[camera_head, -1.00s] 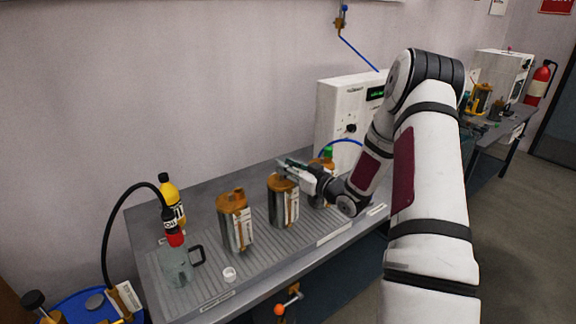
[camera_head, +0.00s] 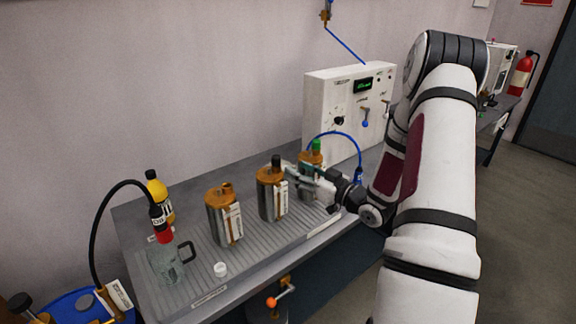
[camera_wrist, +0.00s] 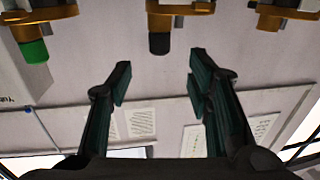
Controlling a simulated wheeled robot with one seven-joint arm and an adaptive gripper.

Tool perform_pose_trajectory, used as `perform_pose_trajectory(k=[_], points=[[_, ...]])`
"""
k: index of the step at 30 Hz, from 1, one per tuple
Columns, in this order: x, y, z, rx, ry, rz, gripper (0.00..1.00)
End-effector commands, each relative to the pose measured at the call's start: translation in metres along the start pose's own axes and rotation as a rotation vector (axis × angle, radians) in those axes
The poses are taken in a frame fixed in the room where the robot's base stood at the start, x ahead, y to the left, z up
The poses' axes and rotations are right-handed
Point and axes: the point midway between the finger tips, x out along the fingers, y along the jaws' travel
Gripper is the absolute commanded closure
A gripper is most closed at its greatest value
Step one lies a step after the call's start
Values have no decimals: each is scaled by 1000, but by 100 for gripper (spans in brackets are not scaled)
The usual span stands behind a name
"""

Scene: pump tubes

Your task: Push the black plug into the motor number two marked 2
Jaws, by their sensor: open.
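The black plug (camera_head: 275,160) stands upright on top of the middle copper-and-steel motor (camera_head: 271,200). Its number mark cannot be read. In the wrist view the black plug (camera_wrist: 159,43) sits on the middle motor's brown fitting (camera_wrist: 176,8), beyond my fingertips and roughly between them. My gripper (camera_head: 289,169) is just right of the plug in the head view, with its fingers towards it. In the wrist view my gripper (camera_wrist: 158,68) has its two fingers wide apart with nothing between them. How deep the plug sits cannot be told.
A second motor (camera_head: 224,217) stands left, its top outlet bare. A third motor (camera_head: 312,160) with a green plug (camera_head: 317,145) and blue tube stands right, partly behind my gripper. A white control box (camera_head: 345,110) stands behind. A glass jug (camera_head: 167,265) and white cap (camera_head: 220,269) are left.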

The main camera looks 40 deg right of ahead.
Motion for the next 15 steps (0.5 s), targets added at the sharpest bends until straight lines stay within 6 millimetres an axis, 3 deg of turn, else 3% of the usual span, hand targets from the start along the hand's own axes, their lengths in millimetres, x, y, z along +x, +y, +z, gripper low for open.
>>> perform_pose_trajectory(k=[6,15], points=[[-19,0,0,0,-1,1,54],[-21,0,0,0,-1,0,54]])
